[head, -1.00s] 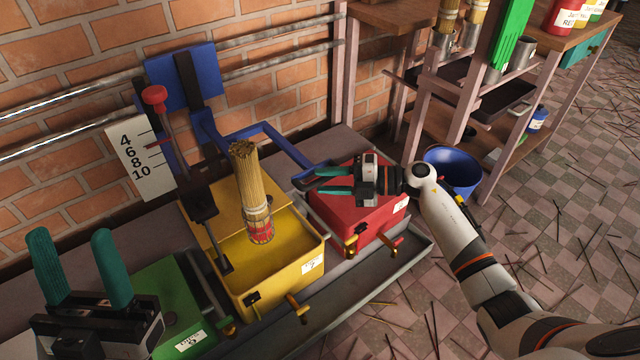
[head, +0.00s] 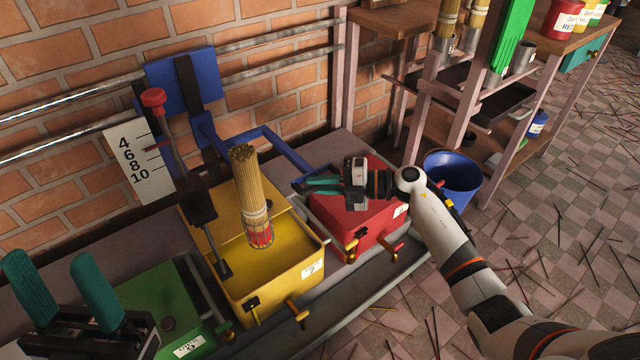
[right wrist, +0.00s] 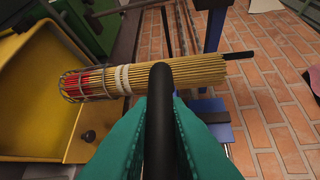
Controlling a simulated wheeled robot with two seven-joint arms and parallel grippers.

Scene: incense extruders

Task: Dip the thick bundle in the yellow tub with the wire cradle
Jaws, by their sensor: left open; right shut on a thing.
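The thick bundle (head: 249,185) of tan sticks stands slightly tilted above the yellow tub (head: 280,283), red tips down. In the right wrist view, its red end sits in the wire cradle (right wrist: 68,88), a pale band around the bundle (right wrist: 180,73). I cannot tell whether the tips touch the liquid. My right gripper (head: 312,185) is shut on the black handle (right wrist: 160,95) joined to the blue lever frame (head: 283,147). My left gripper (head: 55,272) is open and empty at the lower left, near the green tub.
A green tub (head: 160,300) stands left of the yellow one and a red tub (head: 345,222) right of it. A numbered scale (head: 138,165) and a red knob (head: 153,97) are behind. A shelf and a blue bucket (head: 455,175) are at right.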

